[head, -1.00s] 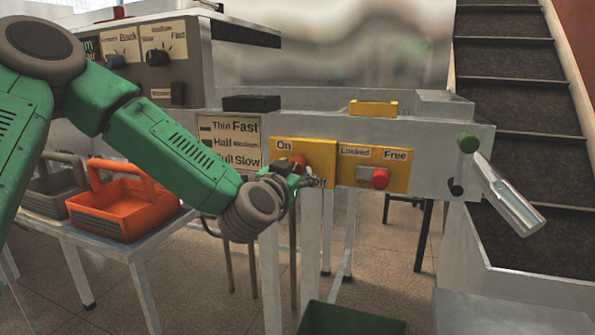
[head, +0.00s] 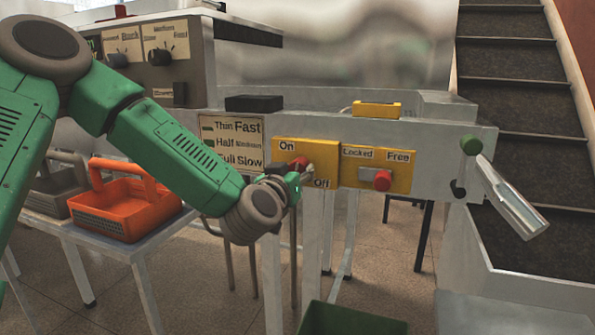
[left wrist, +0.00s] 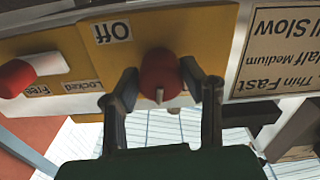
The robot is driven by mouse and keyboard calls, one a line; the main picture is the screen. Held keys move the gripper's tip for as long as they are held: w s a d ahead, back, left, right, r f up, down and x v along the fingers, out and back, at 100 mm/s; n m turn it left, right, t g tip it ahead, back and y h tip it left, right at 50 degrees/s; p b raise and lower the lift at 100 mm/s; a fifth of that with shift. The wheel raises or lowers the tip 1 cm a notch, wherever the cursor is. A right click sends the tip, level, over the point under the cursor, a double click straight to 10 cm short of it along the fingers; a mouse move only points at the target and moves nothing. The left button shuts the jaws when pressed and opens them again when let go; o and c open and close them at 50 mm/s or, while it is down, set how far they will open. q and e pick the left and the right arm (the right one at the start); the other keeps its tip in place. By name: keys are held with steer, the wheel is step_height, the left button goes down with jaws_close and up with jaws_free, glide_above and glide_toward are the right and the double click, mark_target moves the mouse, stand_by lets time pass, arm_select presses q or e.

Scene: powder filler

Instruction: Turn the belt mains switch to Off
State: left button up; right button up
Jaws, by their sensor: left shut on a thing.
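The belt mains switch is a red knob (head: 299,162) on a yellow plate (head: 330,152) with an "On" label at upper left and an "Off" label at lower right. My left gripper (head: 304,174) reaches it from the lower left and partly covers it. In the left wrist view, the red knob (left wrist: 160,72) sits between the two fingers of my left gripper (left wrist: 163,92), shut on it. A small pale mark shows on the knob there. The "Off" label (left wrist: 113,32) is clear of the fingers. The knob's exact setting is hard to tell. My right gripper is not in view.
A second red knob (head: 382,180) marked Locked and Free sits close to the right. A green-knobbed metal lever (head: 508,195) stands further right. An orange basket (head: 122,205) stands on a table below my left arm. A green bin (head: 352,320) is below.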

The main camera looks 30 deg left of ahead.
arm_select(q)
steer(key=n, duration=0.3)
steer(key=shift+n, duration=0.4)
steer(key=n, duration=0.3)
steer(key=shift+n, duration=0.3)
steer(key=n+b, duration=0.1)
steer(key=n, duration=0.2)
steer(key=shift+n, duration=0.3)
steer(key=shift+n+b, duration=0.35)
steer(key=shift+n, duration=1.25)
steer(key=shift+f, duration=0.1)
steer(key=o, duration=1)
steer(key=shift+o, duration=0.6)
steer(key=shift+a, duration=0.1)
